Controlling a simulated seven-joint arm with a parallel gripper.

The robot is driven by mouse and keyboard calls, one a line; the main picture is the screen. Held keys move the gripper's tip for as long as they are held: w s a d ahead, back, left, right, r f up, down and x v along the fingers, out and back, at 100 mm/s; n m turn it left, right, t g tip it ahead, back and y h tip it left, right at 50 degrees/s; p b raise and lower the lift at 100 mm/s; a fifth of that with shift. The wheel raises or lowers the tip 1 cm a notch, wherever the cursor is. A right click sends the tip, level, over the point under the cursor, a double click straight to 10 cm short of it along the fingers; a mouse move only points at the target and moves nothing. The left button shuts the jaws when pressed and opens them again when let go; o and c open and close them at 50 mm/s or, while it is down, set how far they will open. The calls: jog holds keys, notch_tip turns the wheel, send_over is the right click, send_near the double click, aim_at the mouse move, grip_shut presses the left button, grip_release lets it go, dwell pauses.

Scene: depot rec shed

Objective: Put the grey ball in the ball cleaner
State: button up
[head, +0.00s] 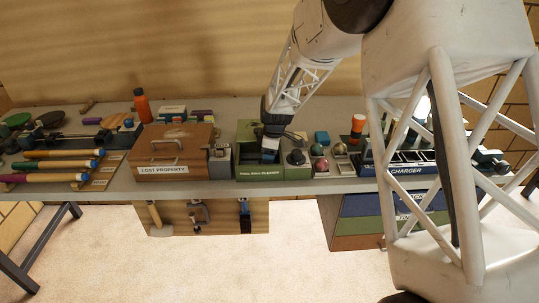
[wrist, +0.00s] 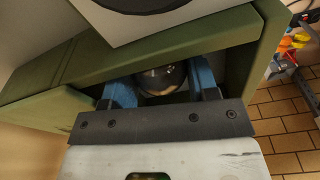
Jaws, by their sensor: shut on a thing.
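The green ball cleaner (head: 247,173), labelled "POOL BALL CLEANER", stands on the bench near the middle of the head view. My gripper (head: 269,154) reaches down into its open left part. In the wrist view the blue fingers of my gripper (wrist: 163,88) are inside the green opening of the cleaner (wrist: 240,60). They are shut on the glossy grey ball (wrist: 163,77), which sits between them. The ball's lower part is hidden by the gripper, and I cannot tell whether it touches the cleaner's floor. In the head view the ball is hidden.
A dark round part (head: 296,157) sits on the cleaner's right half. Several balls, including a reddish one (head: 318,149), lie to its right. A brown lost property box (head: 172,150) and a small grey box (head: 220,162) stand to the left. A charger (head: 408,170) stands further right.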

jog(key=shift+f, duration=0.1)
jog(key=o, duration=0.7)
jog(key=r, duration=0.4)
jog(key=d+r, duration=0.1)
jog(key=r, duration=0.7)
jog(key=shift+s+d, duration=0.15)
jog(key=shift+d, duration=0.1)
dwell(0.4)
